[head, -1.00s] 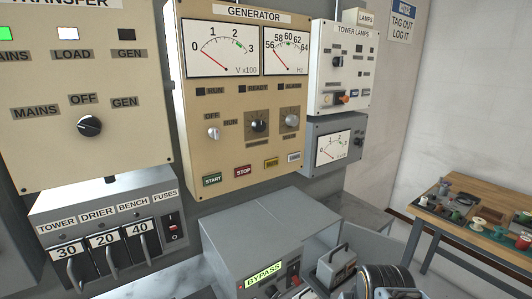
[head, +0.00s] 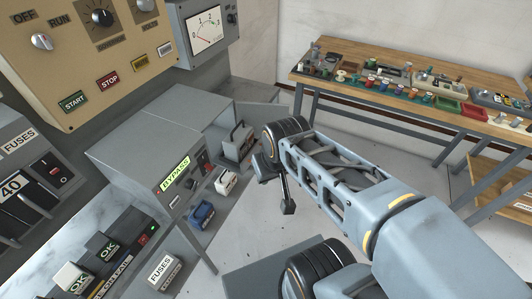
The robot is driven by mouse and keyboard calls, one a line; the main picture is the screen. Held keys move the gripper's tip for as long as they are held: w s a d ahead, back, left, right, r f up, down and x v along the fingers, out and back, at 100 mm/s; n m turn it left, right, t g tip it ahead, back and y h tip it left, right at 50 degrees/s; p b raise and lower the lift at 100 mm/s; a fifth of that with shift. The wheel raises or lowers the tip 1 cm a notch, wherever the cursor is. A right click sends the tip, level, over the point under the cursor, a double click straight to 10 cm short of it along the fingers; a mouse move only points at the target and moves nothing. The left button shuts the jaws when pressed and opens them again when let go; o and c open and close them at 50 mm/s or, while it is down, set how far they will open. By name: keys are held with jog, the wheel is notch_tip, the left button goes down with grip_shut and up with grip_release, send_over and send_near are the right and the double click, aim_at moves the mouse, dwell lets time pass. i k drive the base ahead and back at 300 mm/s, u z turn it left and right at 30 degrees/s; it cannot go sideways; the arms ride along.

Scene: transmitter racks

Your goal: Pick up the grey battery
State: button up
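A grey box with a carrying handle (head: 236,143) stands beside the bypass unit in the head view. It may be the grey battery, but I cannot tell for sure. My arm reaches in from the lower right. My gripper (head: 287,206) hangs below the dark wrist joint, to the right of the handled box and apart from it. It is small and mostly seen from above, so its finger opening is unclear.
The grey bypass unit (head: 160,150) stands left of my arm. A white block (head: 226,183) and a blue block (head: 203,215) sit along its front. A wooden workbench (head: 350,58) with many small parts stands at the back right. Open floor lies between.

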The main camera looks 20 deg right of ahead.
aim_at(237, 145)
jog(key=z, duration=0.6)
jog(key=i, duration=0.4)
jog(key=u, duration=1.65)
